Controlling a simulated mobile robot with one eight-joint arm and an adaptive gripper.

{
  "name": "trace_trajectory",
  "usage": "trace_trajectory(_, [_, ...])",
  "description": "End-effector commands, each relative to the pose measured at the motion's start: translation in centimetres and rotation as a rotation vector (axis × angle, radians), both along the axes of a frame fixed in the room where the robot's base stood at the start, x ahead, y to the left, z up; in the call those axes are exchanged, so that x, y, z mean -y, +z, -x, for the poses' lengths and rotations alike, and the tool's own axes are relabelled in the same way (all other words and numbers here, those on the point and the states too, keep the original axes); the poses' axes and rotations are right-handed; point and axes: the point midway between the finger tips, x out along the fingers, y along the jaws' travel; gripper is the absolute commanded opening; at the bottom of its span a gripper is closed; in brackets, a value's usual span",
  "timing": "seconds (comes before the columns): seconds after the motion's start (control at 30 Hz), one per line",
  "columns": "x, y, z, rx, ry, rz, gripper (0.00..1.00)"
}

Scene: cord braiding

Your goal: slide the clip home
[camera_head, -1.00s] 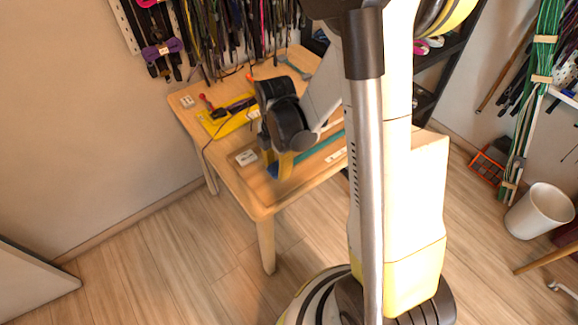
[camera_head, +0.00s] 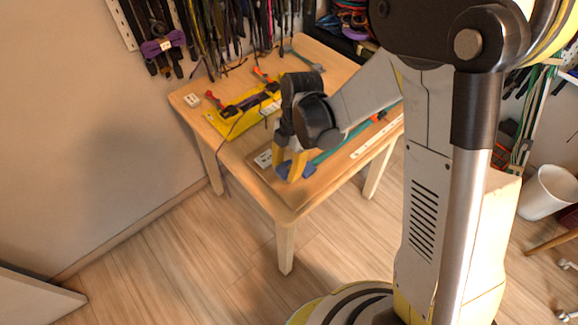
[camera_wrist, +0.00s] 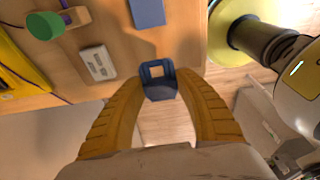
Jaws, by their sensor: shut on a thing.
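My gripper (camera_wrist: 158,78) is shut on a blue clip (camera_wrist: 159,84) with a square opening at its outer end. The clip sits between the two yellow fingertips in the wrist view. In the head view my gripper (camera_head: 289,166) is low over the near edge of the wooden table, with blue (camera_head: 296,173) at its tips. A separate flat blue piece (camera_wrist: 147,12) lies beyond the clip in the wrist view, with a gap between them. I cannot tell whether the clip touches the table.
The table (camera_head: 300,205) holds a white label plate (camera_head: 265,158), a yellow fixture (camera_head: 225,124) with red-tipped levers and dark cord, and a teal strip (camera_head: 340,145). A green round-topped part (camera_wrist: 45,25) shows in the wrist view. Straps hang behind. A white bin (camera_head: 550,190) stands right.

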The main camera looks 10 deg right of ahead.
Motion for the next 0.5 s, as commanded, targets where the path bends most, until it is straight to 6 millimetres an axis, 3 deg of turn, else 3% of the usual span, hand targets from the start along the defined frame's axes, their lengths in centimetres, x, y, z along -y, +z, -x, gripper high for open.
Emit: trace_trajectory(0.5, [0.1,-4.7,0.0,-0.002,-0.001,0.0,0.28])
